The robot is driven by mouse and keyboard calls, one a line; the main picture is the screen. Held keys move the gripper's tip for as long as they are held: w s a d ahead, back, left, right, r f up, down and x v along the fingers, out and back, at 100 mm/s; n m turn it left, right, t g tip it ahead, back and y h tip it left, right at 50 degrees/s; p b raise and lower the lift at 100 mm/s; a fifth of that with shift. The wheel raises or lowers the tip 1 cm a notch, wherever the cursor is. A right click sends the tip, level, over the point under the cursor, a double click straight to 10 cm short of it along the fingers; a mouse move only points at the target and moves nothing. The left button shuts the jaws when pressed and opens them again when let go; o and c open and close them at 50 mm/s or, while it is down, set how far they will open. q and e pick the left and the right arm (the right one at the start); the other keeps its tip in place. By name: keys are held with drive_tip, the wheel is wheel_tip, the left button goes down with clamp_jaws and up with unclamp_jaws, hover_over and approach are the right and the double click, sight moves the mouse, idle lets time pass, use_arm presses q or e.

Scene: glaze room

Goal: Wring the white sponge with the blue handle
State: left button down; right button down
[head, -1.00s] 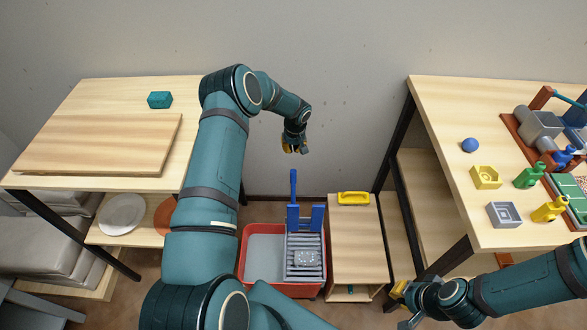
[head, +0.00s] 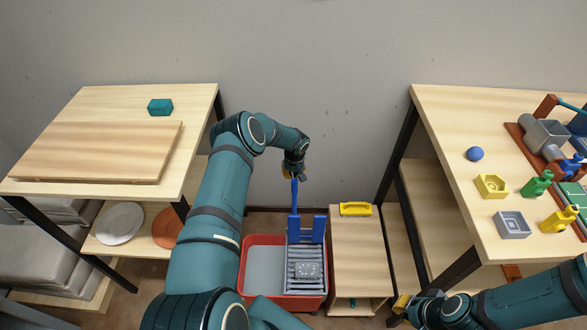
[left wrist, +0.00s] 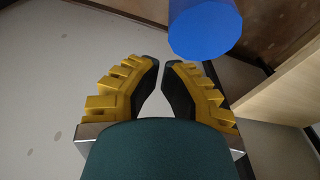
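The wringer's blue handle (head: 294,198) stands upright at the back of a grey slatted wringer (head: 290,280) on a red-rimmed bucket (head: 262,239). A pale speckled block, apparently the white sponge (head: 308,270), lies flat on the slats. My left gripper (head: 293,173) is at the handle's top end. In the left wrist view the blue handle end (left wrist: 205,28) is just beyond and right of the fingertips, not between them. The left fingers (left wrist: 161,68) stand apart by a narrow, empty gap. My right gripper (head: 400,307) is low at the right, its fingers too small to judge.
Right of the bucket is a low wooden cabinet (head: 350,260) with a yellow-handled thing (head: 355,209) on top. A table (head: 450,160) with bottles and moulds stands right. A table at left holds a board (head: 95,152) and a teal block (head: 160,107).

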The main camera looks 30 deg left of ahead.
sight(294, 179)
use_arm(q)
drive_tip(key=shift+s+d+r, duration=0.35)
drive_tip(key=shift+s+d, duration=0.3)
drive_tip(key=shift+s+d+r, duration=0.3)
drive_tip(key=shift+s+d, duration=0.35)
drive_tip(key=shift+s+p, duration=0.1)
drive_tip(key=shift+p, duration=0.2)
